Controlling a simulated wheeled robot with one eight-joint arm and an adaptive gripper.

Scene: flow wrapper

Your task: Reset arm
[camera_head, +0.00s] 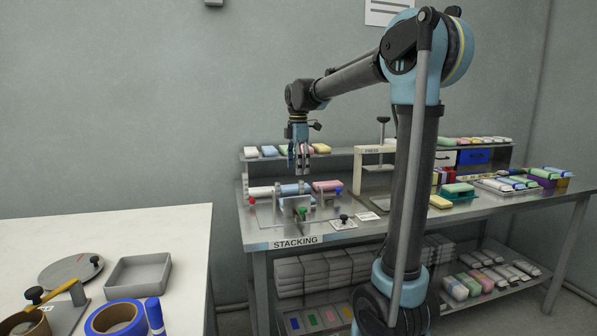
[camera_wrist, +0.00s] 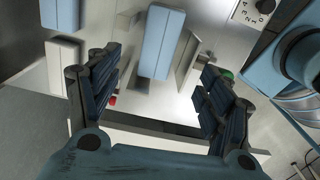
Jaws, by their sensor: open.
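My arm rises at the middle right of the head view and reaches left over the steel bench (camera_head: 262,240). My gripper (camera_head: 300,160) points down above the stacking station at the bench's left end. In the wrist view my gripper (camera_wrist: 156,88) has its two dark fingers spread wide apart, with nothing held. A light blue block (camera_wrist: 163,42) lies on the metal fixture just beyond and between the fingers. A white block (camera_wrist: 62,68) is left of the left finger. The fixture also holds a pink block (camera_head: 327,186) to the right in the head view.
A shelf with coloured packs (camera_head: 268,151) runs behind the gripper. A press (camera_head: 374,150) stands right of the station. A white table (camera_head: 150,225) at the left holds a grey tray (camera_head: 139,274) and a blue tape roll (camera_head: 117,318). The air above the table is free.

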